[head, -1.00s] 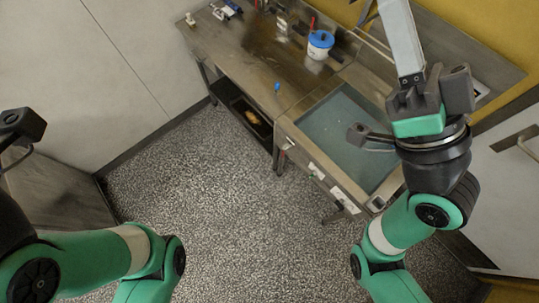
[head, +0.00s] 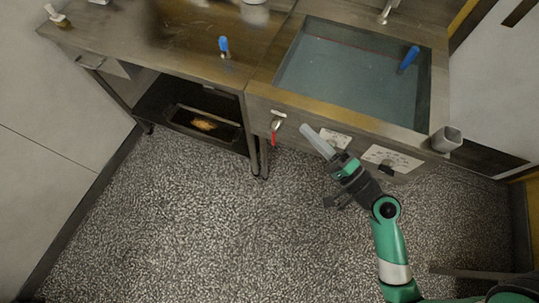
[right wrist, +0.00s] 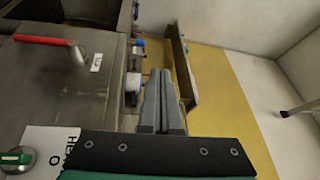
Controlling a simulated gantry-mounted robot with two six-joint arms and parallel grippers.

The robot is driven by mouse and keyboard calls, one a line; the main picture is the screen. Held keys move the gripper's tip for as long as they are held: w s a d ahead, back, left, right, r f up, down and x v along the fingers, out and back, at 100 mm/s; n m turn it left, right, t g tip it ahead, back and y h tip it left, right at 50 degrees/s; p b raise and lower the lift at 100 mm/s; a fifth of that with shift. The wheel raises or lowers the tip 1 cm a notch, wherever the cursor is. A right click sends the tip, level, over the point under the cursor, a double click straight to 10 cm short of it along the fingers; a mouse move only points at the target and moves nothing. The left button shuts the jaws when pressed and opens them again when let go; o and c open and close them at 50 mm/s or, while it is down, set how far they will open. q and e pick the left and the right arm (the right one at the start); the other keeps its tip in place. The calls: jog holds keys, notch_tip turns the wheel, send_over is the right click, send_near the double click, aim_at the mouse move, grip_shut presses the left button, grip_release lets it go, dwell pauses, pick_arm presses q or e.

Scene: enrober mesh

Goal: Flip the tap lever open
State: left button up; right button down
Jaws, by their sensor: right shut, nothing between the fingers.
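The tap with its red lever (head: 273,138) sits on the front panel of the water-filled tank (head: 262,92), near the panel's left end. The lever hangs down in the head view. In the right wrist view the red lever (right wrist: 42,40) and its metal tap body (right wrist: 77,55) are at upper left. My right gripper (head: 306,129) is in front of the panel, a little right of the lever and apart from it. Its fingers are shut together and empty, and they also show in the right wrist view (right wrist: 161,75). My left gripper is out of view.
A grey cup-like piece (head: 447,139) is at the tank's right corner. A dark tray (head: 190,113) lies under the worktop at left. The speckled floor in front is open.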

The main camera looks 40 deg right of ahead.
jog(key=m+g+h+b, duration=0.1)
jog(key=m+h+b, duration=0.1)
jog(key=b, duration=0.4)
send_near(275, 132)
jog(key=s+d+r, duration=0.1)
jog(key=s, duration=0.3)
pick_arm(q)
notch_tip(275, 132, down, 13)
jog(key=b, duration=0.4)
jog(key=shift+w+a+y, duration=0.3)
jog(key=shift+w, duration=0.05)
pick_arm(e)
notch_tip(275, 132, down, 7)
jog(key=s+d+m+g+h, duration=0.1)
jog(key=s+d, duration=0.1)
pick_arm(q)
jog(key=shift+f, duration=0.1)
pick_arm(e)
jog(key=shift+s+r, duration=0.1)
jog(key=shift+r, duration=0.05)
pick_arm(q)
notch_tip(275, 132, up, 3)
jog(key=p, duration=0.2)
jog(key=shift+p, duration=0.35)
pick_arm(e)
jog(key=w+a, duration=0.1)
jog(key=w, duration=1.2)
jog(key=shift+a, duration=0.2)
